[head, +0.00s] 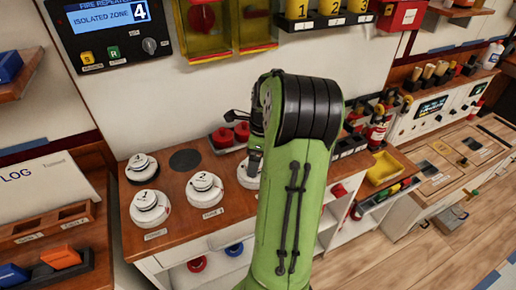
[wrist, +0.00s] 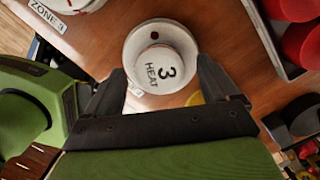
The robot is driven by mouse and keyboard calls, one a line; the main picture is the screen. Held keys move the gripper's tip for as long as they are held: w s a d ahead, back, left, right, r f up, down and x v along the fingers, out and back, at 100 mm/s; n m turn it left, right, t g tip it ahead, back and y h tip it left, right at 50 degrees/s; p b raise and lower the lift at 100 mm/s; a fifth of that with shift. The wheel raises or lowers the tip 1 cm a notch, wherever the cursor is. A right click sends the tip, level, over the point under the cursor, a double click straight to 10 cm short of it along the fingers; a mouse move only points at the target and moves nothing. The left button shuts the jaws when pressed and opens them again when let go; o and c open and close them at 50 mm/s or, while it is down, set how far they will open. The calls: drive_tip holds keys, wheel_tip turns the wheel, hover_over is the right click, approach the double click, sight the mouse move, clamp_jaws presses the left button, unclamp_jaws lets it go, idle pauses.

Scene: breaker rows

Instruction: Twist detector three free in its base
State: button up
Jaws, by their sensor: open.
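Detector three, a white round head marked "3 HEAT" with a small red dot, sits in its white base on the wooden counter (wrist: 110,30). It shows in the wrist view (wrist: 160,62). In the head view a white detector (head: 247,176) is partly hidden behind my arm and gripper. My gripper (wrist: 167,88) is open, with one dark finger on each side of the detector's near part. I cannot tell whether the fingers touch it. In the head view my gripper (head: 255,160) is seen from behind, mostly covered by my green arm.
Other white detectors (head: 204,188), (head: 150,207), (head: 142,168) stand left on the counter, by a dark empty disc (head: 186,160). A tray with red round pieces (wrist: 300,45) lies close on the right. The repeater panel (head: 118,28) hangs on the wall above.

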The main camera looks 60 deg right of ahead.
drive_tip(key=shift+f, duration=0.4)
drive_tip(key=shift+r, duration=0.1)
drive_tip(key=c, duration=1.2)
drive_tip(key=n+p, duration=0.2)
drive_tip(key=n, duration=0.2)
drive_tip(key=shift+r, duration=0.1)
drive_tip(key=shift+w+n+g+y+p, duration=0.1)
drive_tip(key=shift+n+g+y+p, duration=0.35)
drive_tip(key=shift+n, duration=0.95)
drive_tip(key=o, duration=1.2)
